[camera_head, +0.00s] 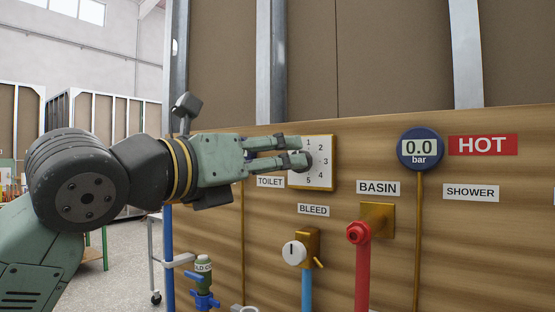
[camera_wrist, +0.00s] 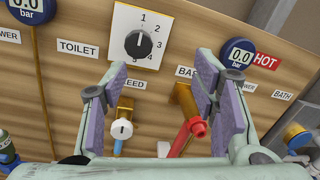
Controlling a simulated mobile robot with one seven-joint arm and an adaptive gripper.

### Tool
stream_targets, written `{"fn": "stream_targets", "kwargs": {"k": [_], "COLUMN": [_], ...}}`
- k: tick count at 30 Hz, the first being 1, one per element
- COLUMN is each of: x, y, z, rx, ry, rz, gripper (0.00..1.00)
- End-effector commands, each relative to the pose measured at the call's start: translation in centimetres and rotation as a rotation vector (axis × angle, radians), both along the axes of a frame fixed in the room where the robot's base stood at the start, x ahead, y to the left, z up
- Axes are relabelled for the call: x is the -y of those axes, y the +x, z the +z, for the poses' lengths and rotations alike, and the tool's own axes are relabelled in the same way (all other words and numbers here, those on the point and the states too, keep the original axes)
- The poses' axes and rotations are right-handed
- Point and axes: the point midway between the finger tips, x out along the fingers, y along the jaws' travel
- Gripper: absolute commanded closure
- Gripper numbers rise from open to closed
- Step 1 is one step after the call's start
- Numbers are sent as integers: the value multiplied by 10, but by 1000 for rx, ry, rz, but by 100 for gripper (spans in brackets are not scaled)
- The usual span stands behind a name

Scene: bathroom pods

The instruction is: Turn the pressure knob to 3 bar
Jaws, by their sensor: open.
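The black round pressure knob (camera_wrist: 138,43) sits on a white dial plate (camera_wrist: 121,22) numbered 1 to 5. In the wrist view its white mark points up, close to the 1. The head view shows the same plate (camera_head: 325,181), with the knob mostly hidden behind my fingers. My gripper (camera_head: 297,150) is open, with its fingers reaching toward the dial. In the wrist view the knob lies beyond and above the gap between my fingertips (camera_wrist: 160,75). Nothing is between the fingers, and contact with the knob cannot be told. A round gauge (camera_head: 420,148) reads 0.0 bar.
Below the dial are the BLEED valve (camera_head: 295,253) and a red-capped BASIN pipe (camera_head: 358,234), sticking out from the wooden panel. A second gauge (camera_wrist: 28,7) is at upper left in the wrist view. A blue-handled valve (camera_head: 201,299) is at lower left.

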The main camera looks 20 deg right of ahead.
Motion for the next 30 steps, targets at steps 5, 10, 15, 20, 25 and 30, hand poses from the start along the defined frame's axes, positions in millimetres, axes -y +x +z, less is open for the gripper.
{"fn": "stream_targets", "kwargs": {"k": [5,10,15,20,25,30], "x": [3,17,43,66,81,86], "y": [19,31,51,68,81,85], "z": [-4,-3,-1,-1,-3,-5], "rx": [-25,-29,-28,-27,-27,-26], "ry": [52,54,52,51,50,50], "rz": [77,77,74,74,75,76], "gripper": [46,46,46,46,46,46]}}
